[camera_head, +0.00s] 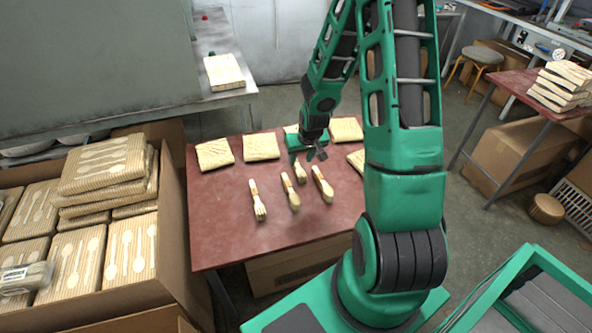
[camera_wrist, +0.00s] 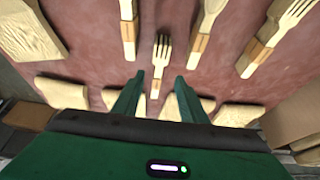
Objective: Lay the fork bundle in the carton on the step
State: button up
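My gripper (camera_head: 307,156) (camera_wrist: 160,96) is open above the far part of the red table (camera_head: 228,235). A small wooden fork bundle (camera_wrist: 161,52) with an orange-brown band lies between its spread fingers in the wrist view, tines pointing away from the palm. It also shows just below the gripper in the head view (camera_head: 300,173). I cannot tell whether the fingers touch it. A large open carton (camera_head: 178,245) at the left holds several packs of wooden cutlery. Another carton (camera_head: 290,268) is under the table. I cannot tell from these views which carton is on a step.
Around the fork lie another fork bundle (camera_head: 258,202), a spoon bundle (camera_head: 291,194) and a further banded bundle (camera_head: 322,185). Packs (camera_head: 214,154) line the table's far side. A side table (camera_head: 500,85) with stacked packs stands right. The table's near left is bare.

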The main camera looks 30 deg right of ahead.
aim_at(298, 167)
jog(key=shift+x, duration=4.5)
jog(key=shift+d, duration=0.1)
jog(key=shift+c, duration=0.6)
grip_shut()
